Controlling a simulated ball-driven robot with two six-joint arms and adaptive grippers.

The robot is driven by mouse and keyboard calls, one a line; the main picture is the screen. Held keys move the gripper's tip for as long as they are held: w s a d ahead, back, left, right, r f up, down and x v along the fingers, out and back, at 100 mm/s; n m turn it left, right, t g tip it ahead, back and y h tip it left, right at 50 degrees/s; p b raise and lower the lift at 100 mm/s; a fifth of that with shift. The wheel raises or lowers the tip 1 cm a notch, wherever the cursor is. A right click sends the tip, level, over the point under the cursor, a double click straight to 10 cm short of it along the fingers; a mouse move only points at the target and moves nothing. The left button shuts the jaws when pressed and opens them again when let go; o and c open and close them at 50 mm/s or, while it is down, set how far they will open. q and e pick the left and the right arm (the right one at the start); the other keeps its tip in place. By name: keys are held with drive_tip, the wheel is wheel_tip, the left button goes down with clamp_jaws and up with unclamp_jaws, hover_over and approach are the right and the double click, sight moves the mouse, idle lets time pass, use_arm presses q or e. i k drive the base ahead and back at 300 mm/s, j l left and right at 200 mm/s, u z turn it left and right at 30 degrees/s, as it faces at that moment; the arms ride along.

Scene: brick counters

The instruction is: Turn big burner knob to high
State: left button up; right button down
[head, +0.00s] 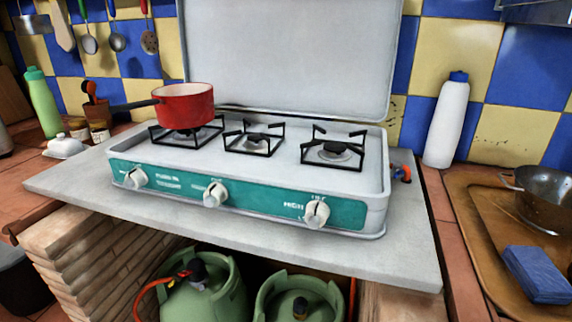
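A white gas stove (250,203) with a teal front panel stands on a pale slab, its lid raised at the back. Three white knobs sit on the panel: a left knob (135,178), a middle knob (215,194) and a right knob (317,214). "HIGH" is printed to the left of the right knob; the other lettering is too small to read surely. The right burner (333,150) looks the largest. A red saucepan (184,106) sits on the left burner. The middle burner (255,138) is bare. Neither of my grippers is in view.
Green gas bottles (205,293) stand below the slab. A white bottle (447,120) is right of the stove. The slab's front edge is clear.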

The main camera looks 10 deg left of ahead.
sight(139, 176)
drive_tip(key=u, duration=1.3)
